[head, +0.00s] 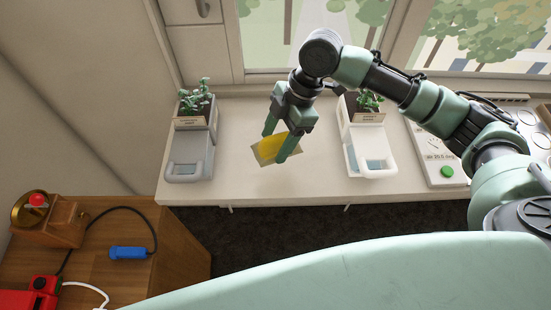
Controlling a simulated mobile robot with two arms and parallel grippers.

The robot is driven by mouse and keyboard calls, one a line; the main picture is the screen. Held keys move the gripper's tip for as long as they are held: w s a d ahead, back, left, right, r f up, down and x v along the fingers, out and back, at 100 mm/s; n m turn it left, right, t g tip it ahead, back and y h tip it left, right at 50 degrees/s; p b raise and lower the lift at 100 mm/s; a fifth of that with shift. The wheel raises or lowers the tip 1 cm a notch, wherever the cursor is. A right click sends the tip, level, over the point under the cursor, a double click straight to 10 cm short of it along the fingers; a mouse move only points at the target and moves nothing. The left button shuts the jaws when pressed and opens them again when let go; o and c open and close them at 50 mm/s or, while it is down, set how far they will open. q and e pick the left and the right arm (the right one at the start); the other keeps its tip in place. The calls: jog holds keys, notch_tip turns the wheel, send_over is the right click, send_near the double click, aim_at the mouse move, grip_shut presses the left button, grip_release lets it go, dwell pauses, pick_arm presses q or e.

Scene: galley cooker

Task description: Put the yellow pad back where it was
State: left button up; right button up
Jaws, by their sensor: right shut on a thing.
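The yellow pad (269,148) is a small flat piece with a duller grey-olive border, seen in the head view above the pale counter. My right gripper (276,146) is shut on it, with one finger on each side. The pad is tilted, and it appears to be held clear of the counter. It is between a grey planter (190,151) on the left and a white planter (370,152) on the right, apart from both. Each planter has a green plant at the back and a loop-like front with a bluish inside. My left gripper is out of view.
The pale counter (240,185) is bare between the planters. A white panel with a green button (447,171) and a hob (520,118) are at the right. A wooden cabinet (175,245) at lower left bears a blue plug (128,253), a red device (30,297) and a brass-and-wood device (45,220).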

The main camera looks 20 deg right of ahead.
send_over(271, 171)
jog(key=d, duration=0.2)
jog(key=f, duration=0.5)
jog(key=shift+w+a+p, duration=0.15)
jog(key=shift+a+p, duration=0.1)
jog(key=shift+p, duration=0.05)
notch_tip(271, 171, down, 4)
jog(key=shift+p, duration=0.45)
jog(key=shift+f, duration=0.2)
jog(key=shift+f, duration=0.1)
jog(key=o, duration=1.2)
jog(key=b+v, duration=0.3)
jog(key=v, duration=0.8)
jog(key=shift+d+r, duration=0.2)
jog(key=shift+r, duration=0.4)
